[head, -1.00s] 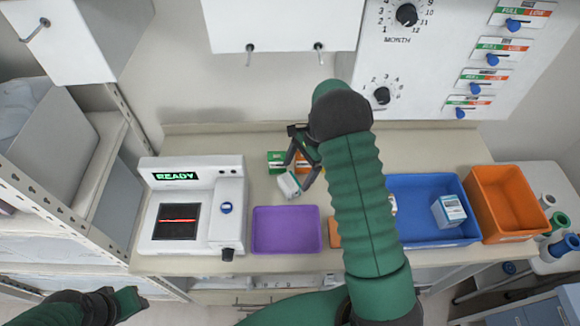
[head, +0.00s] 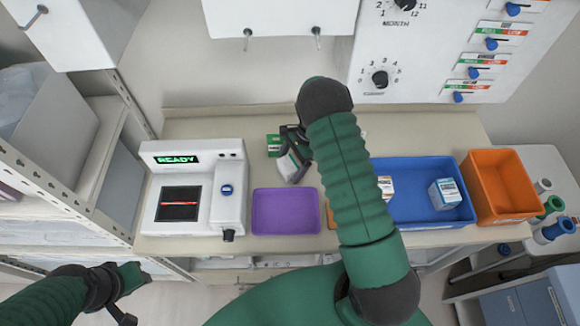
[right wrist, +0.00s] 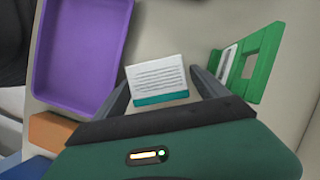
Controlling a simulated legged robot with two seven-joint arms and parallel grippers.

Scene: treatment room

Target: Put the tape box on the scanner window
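A small white box with a teal edge and lines of print stands on the counter behind the purple tray, and shows in the head view (head: 287,166) and right wrist view (right wrist: 157,78). I take it for the tape box, though its print is too small to read. My right gripper (head: 291,164) is around it, with the fingers apart on either side and a narrow gap at the right finger in the wrist view. The scanner (head: 225,165) stands at the left, its dark window (head: 179,204) bare with a red line. My left gripper (head: 122,290) is low at the left, away from the counter.
The purple tray (head: 286,211) lies empty between scanner and right arm. A blue tray (head: 420,237) holds white boxes, beside an orange bin (head: 500,185). My right arm hides part of the counter.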

